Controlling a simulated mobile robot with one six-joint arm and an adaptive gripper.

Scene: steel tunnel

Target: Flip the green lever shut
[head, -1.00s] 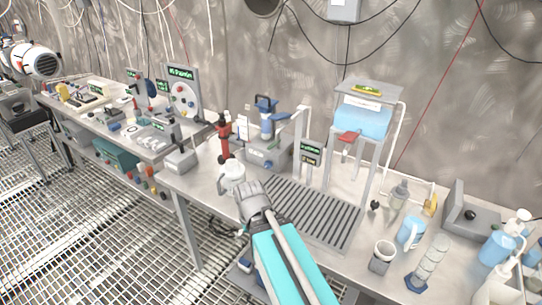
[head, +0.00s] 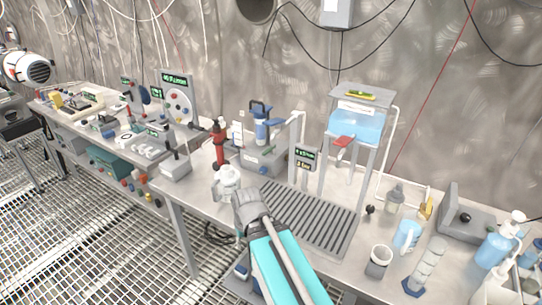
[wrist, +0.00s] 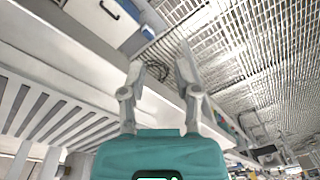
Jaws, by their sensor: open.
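The wrist view shows the bench edge and grating floor, not the tank.
The slatted drain (head: 312,222) lies in front of the tank stand. A blue pump (head: 262,124) and a red bottle (head: 219,145) stand behind the jug. A grey cup (head: 379,262), a light-blue mug (head: 407,236) and a clear cylinder (head: 426,266) stand at the right.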

